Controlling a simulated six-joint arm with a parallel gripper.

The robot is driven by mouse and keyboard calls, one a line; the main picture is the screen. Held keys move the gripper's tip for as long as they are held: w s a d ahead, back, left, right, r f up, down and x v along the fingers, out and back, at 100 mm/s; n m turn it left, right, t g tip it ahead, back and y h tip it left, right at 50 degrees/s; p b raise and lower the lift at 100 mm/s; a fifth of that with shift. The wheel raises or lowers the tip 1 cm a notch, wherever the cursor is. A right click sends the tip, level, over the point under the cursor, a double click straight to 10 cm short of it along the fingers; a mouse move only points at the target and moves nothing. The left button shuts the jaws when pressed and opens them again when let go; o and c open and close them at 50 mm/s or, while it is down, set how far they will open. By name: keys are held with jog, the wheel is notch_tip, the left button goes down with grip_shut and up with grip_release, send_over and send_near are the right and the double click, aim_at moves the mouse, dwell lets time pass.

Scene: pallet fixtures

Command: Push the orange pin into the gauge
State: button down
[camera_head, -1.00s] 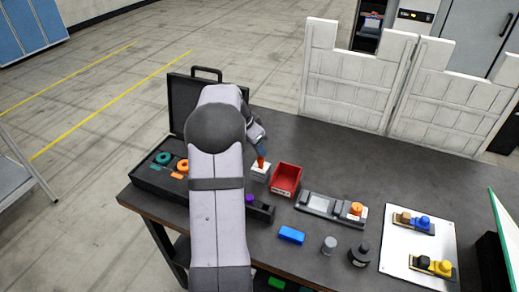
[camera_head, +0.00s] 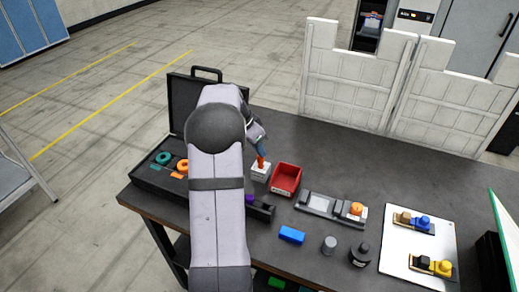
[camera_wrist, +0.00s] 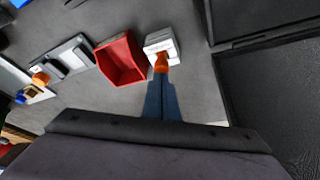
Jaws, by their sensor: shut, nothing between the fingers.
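A white block (camera_head: 260,174), apparently the gauge, stands on the dark table just left of the red bin. An orange piece, apparently the orange pin (camera_head: 261,163), stands upright at its top. In the wrist view the orange pin (camera_wrist: 161,62) lies at the near edge of the white block (camera_wrist: 162,46). My gripper (camera_head: 262,153) is shut, with blue fingers (camera_wrist: 161,80) pointing down and holding nothing. Its tips are right at the orange piece. I cannot tell whether they touch it, or how deep it sits.
The red bin (camera_head: 286,180) is close on the right of the block. A grey device (camera_head: 322,206) with an orange knob (camera_head: 356,209) is further right. A blue block (camera_head: 291,235) lies in front. An open black case (camera_head: 150,180) is on the left. The table behind is clear.

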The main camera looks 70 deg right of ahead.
aim_at(259, 157)
notch_tip(259, 157, up, 8)
jog(key=p, duration=0.5)
jog(key=shift+w, duration=0.15)
dwell(0.4)
